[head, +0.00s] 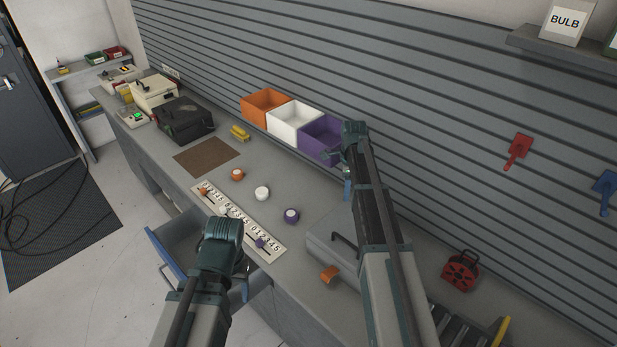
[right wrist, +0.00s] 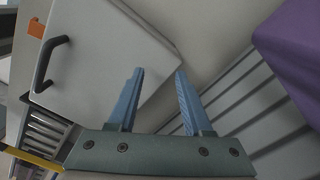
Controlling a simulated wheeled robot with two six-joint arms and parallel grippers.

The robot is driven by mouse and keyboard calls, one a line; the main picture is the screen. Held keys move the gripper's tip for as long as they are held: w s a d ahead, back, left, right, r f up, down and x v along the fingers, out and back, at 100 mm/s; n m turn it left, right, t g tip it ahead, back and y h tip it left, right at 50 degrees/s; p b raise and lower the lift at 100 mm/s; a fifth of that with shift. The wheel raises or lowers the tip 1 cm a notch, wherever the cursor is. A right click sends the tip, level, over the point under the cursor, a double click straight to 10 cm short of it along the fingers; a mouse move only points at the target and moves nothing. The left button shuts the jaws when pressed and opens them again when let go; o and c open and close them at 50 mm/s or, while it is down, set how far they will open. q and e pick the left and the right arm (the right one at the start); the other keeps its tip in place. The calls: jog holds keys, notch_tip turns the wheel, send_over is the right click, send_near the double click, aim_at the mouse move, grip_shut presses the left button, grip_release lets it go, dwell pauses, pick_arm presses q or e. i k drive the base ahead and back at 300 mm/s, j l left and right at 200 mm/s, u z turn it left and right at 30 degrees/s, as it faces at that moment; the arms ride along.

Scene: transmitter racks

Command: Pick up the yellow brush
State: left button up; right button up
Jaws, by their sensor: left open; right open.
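No thing in these views is clearly a yellow brush. A small yellow object (head: 240,133) lies on the bench in front of the orange bin, too small to identify. My right gripper (head: 347,180) is above the bench by the purple bin; the right wrist view shows its blue fingers (right wrist: 158,95) apart and empty. My left gripper (head: 240,272) is low over the front edge of the bench, near the open drawer, with its fingers mostly hidden. A red paddle-shaped tool (head: 518,150) and a blue one (head: 605,190) hang on the slatted wall.
Orange (head: 263,107), white (head: 295,121) and purple (head: 322,138) bins stand against the wall. A grey box with a black handle (right wrist: 50,60) lies below my right gripper. A numbered strip (head: 270,243) and several knobs are on the bench. A drawer (head: 165,258) stands open.

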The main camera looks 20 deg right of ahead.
aim_at(238, 132)
jog(key=j, duration=0.65)
jog(key=k+j, duration=0.1)
jog(key=j, duration=0.5)
jog(key=i+j+z, duration=0.1)
jog(key=j, duration=0.4)
jog(key=i+j+z, duration=0.1)
jog(key=j, duration=0.35)
jog(key=i+j+z, duration=0.1)
jog(key=j, duration=0.4)
jog(key=i+j+z, duration=0.15)
jog(key=j, duration=0.4)
jog(key=i+j, duration=0.2)
jog(key=j, duration=0.15)
jog(key=i+j+z, duration=0.15)
jog(key=i+j, duration=0.25)
jog(key=j, duration=0.25)
jog(key=i+j+z, duration=0.1)
jog(key=j, duration=0.25)
jog(key=i+j+z, duration=0.1)
jog(key=i+j, duration=0.2)
jog(key=i+j+z, duration=0.25)
jog(key=i+j, duration=0.35)
jog(key=i, duration=0.15)
jog(key=i+l, duration=0.15)
jog(key=i, duration=0.3)
jog(key=i+l, duration=0.15)
jog(key=i, duration=0.3)
jog(key=l+z, duration=0.05)
